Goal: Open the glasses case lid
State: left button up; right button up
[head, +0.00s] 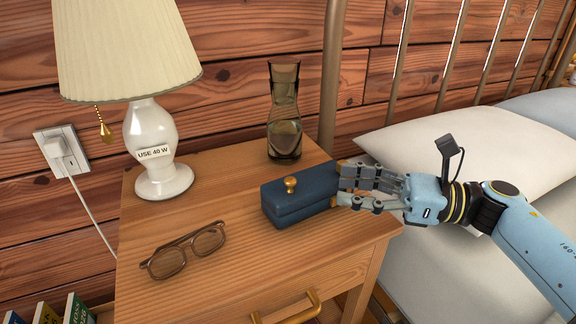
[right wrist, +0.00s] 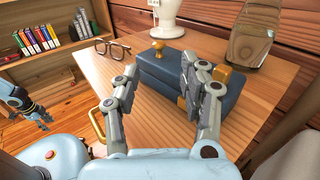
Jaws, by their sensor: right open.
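The glasses case (head: 300,205) is a dark blue box on the nightstand with its lid shut.
On the nightstand (head: 215,285), brown glasses (head: 185,250) lie front left, a lamp (head: 150,140) stands back left, and a smoky glass carafe (head: 284,125) stands behind the case. The bed with a white pillow (head: 440,145) is to the right. Wood is clear left of the case.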

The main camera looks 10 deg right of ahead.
aim_at(290, 178)
jog(key=x, duration=1)
jog(key=shift+a, duration=0.25)
jog(key=shift+s, duration=0.1)
grip_shut()
dwell(0.3)
